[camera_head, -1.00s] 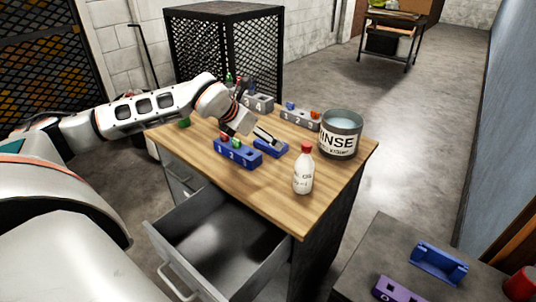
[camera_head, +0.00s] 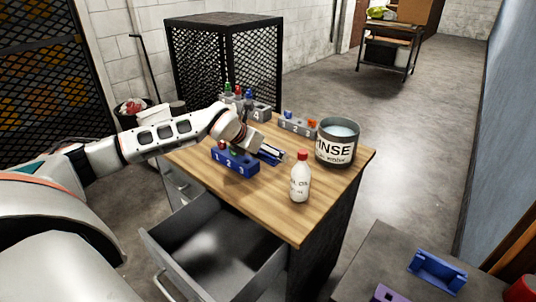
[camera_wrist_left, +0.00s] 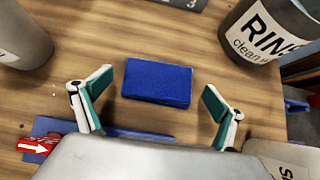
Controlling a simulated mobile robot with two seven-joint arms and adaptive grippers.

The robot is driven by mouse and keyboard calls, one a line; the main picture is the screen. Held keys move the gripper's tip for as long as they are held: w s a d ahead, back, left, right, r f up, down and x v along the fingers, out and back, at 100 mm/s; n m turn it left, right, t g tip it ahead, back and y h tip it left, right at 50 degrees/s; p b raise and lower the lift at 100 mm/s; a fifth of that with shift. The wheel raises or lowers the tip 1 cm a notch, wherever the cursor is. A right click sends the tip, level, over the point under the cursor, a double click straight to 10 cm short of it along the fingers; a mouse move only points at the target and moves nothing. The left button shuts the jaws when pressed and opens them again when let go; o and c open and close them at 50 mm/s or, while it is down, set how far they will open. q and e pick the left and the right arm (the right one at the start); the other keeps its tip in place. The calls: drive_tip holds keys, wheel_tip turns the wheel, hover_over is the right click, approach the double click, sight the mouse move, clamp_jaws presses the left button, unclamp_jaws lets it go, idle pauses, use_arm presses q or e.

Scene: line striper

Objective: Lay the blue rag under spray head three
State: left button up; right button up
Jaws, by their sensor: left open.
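The blue rag (camera_wrist_left: 157,82) lies flat as a folded rectangle on the wooden bench top (camera_wrist_left: 180,140). In the left wrist view it lies between and just beyond the fingertips of my left gripper (camera_wrist_left: 158,97), which is open and empty. In the head view my left gripper (camera_head: 272,153) is low over the bench, and the rag is mostly hidden behind it. A blue block (camera_head: 235,160) numbered 1, 2, 3 stands just left of the gripper, with small coloured pieces on top. I cannot tell which part is spray head three. My right gripper is not in view.
The RINSE bucket (camera_head: 337,143) stands right of the gripper, with a white red-capped bottle (camera_head: 300,178) nearer. Grey numbered blocks (camera_head: 298,124) stand at the back. An open drawer (camera_head: 215,250) juts out in front.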

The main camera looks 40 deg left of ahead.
use_arm(q)
drive_tip(key=c, duration=1.2)
drive_tip(key=shift+r, duration=0.1)
